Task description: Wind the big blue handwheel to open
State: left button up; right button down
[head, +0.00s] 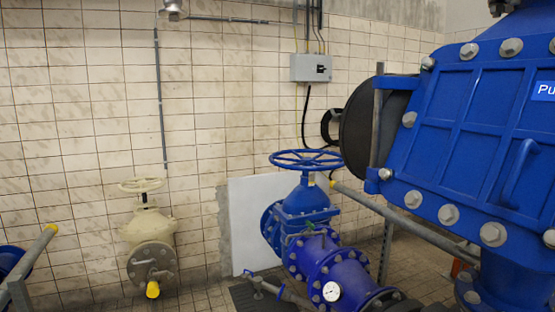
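The big blue handwheel (306,160) is a spoked, roughly level wheel right of centre in the head view. It sits on top of a blue gate valve (305,203) joined to blue flanged pipe. No hand or gripper touches the wheel. Neither of my grippers shows in the head view. How far the valve is open cannot be seen.
A large blue pump housing (455,140) fills the right side. A metal rail (405,227) slopes down rightward from near the wheel. A cream valve (149,240) with its own handwheel stands left by the tiled wall. A grey switch box (311,68) hangs above. A gauge (332,291) sits low.

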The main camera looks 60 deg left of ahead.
aim_at(308, 163)
jog(key=u, duration=1.6)
jog(key=i+j, duration=0.2)
jog(key=i, duration=0.15)
jog(key=i+j+z, duration=0.1)
jog(key=i, duration=0.25)
